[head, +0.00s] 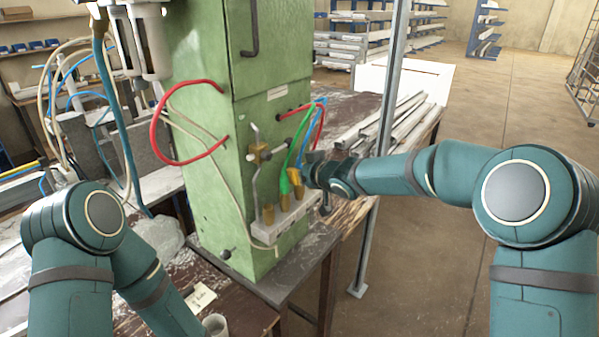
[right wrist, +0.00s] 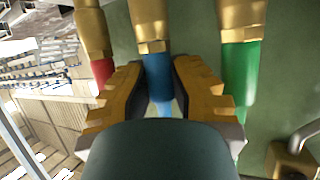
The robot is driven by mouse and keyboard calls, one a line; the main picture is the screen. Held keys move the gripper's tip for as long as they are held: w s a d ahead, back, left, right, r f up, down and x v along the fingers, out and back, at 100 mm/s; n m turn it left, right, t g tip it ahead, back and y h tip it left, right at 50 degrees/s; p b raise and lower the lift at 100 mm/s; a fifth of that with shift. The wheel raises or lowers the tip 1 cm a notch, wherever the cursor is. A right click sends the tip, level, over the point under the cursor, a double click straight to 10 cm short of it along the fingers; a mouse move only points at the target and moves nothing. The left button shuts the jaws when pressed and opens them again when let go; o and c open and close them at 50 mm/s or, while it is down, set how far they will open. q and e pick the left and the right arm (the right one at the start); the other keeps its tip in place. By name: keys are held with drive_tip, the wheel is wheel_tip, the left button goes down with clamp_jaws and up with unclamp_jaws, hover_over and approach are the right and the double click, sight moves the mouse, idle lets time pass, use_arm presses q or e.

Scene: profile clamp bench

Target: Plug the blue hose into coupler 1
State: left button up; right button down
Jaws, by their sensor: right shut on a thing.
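The blue hose (right wrist: 157,72) runs between the orange-padded fingers of my right gripper (right wrist: 158,80), which are shut on it. A brass fitting (right wrist: 150,28) is at its end; its far end is cut off, so I cannot tell whether it is seated. In the head view the blue hose (head: 304,130) runs down to my right gripper (head: 297,178), close above the pale coupler block (head: 286,229). Brass couplers (head: 268,213) stand upright on this block. The coupler numbers are unreadable. My left gripper is out of view below the frame.
A green hose (right wrist: 240,80) and a red hose (right wrist: 102,70), each with a brass fitting, flank my right gripper closely. The green cabinet (head: 215,180) stands directly behind. A brass valve (head: 258,154) sits left of the hoses. A metal post (head: 388,120) rises near my right forearm.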

sight(300, 159)
drive_tip(key=shift+r+p, duration=0.35)
drive_tip(key=shift+r, duration=0.3)
drive_tip(key=shift+r+p, duration=1.3)
drive_tip(key=shift+p, duration=0.2)
drive_tip(key=shift+d, duration=0.1)
idle(0.3)
drive_tip(key=s+d+p, duration=0.1)
drive_tip(key=s+d, duration=0.3)
drive_tip(key=d, duration=0.2)
drive_tip(key=shift+s+d, duration=0.15)
drive_tip(key=shift+s, duration=0.25)
idle(0.9)
